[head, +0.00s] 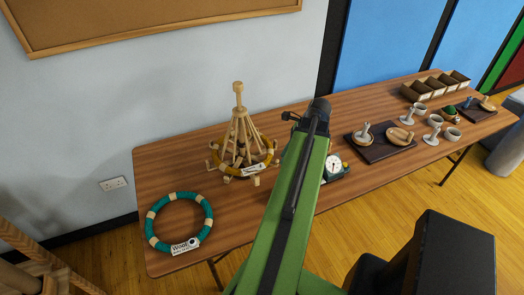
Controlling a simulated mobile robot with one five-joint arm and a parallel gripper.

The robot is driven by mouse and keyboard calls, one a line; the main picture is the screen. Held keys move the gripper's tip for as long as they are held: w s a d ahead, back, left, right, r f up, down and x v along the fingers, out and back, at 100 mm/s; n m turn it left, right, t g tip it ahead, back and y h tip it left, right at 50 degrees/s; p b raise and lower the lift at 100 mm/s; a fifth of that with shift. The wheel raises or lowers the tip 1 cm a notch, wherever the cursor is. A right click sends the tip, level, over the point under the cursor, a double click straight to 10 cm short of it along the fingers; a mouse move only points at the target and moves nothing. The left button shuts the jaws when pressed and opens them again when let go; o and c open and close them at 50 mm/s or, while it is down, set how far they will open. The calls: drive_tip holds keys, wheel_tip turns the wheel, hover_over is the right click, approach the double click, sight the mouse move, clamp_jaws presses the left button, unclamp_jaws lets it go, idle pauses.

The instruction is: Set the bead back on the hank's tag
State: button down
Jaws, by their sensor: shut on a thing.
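A teal ring-shaped hank (151,222) with several cream bands lies flat at the left end of the table. Its white tag (185,246), lettered "Wool", lies on the ring's front edge, with a small dark round mark at its right end; I cannot tell whether that is a bead or print. A second hank (266,158), mustard yellow, hangs around a wooden stand (239,130), with its own white tag (251,169). I make out no separate bead. My green arm rises through the middle of the view; its gripper end does not show.
A dial scale (334,165) stands just right of my arm, partly covered. Dark trays (378,153) with small wooden pieces, pale cups (452,134) and open boxes (436,86) fill the table's right side. Bare table (235,215) lies between the teal hank and my arm.

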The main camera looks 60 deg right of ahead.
drive_tip(key=w+f+b, duration=0.1)
drive_tip(key=w, duration=0.2)
drive_tip(key=w+f+b, duration=0.1)
drive_tip(key=w, duration=0.3)
drive_tip(key=w+f+b, duration=0.1)
drive_tip(key=w, duration=0.3)
drive_tip(key=shift+a, duration=0.1)
drive_tip(key=shift+f+b, duration=2.7)
drive_tip(key=shift+f, duration=0.05)
drive_tip(key=c, duration=1.1)
unclamp_jaws()
